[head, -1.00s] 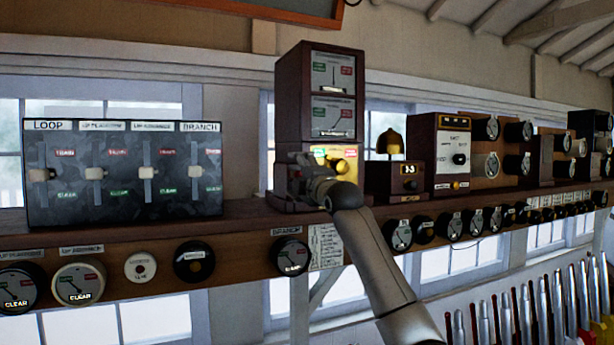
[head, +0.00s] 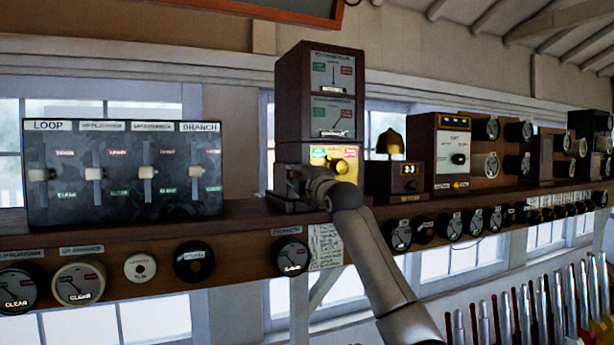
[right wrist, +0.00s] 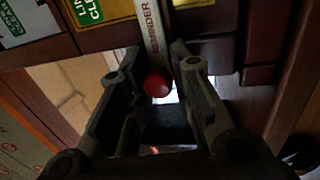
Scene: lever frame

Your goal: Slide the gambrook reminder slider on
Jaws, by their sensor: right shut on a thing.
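The tall brown block instrument (head: 290,95) stands on the shelf in the head view, with two dials and a yellow plate with a brass knob (head: 341,166). In the right wrist view a pale strip lettered "REMINDER" (right wrist: 152,30) ends at a round red knob (right wrist: 157,83). My right gripper (head: 305,180) is at the lower front of this instrument. In the right wrist view its fingers (right wrist: 152,75) lie on either side of the red knob and are shut on it. The gripper hides the knob in the head view. My left gripper is not in view.
A dark panel (head: 125,205) with several sliders stands to the left. A small box with a brass bell (head: 390,142) and a brown cased instrument (head: 447,150) stand close to the right. Round dials line the shelf front (head: 225,265). Levers (head: 540,310) stand lower right.

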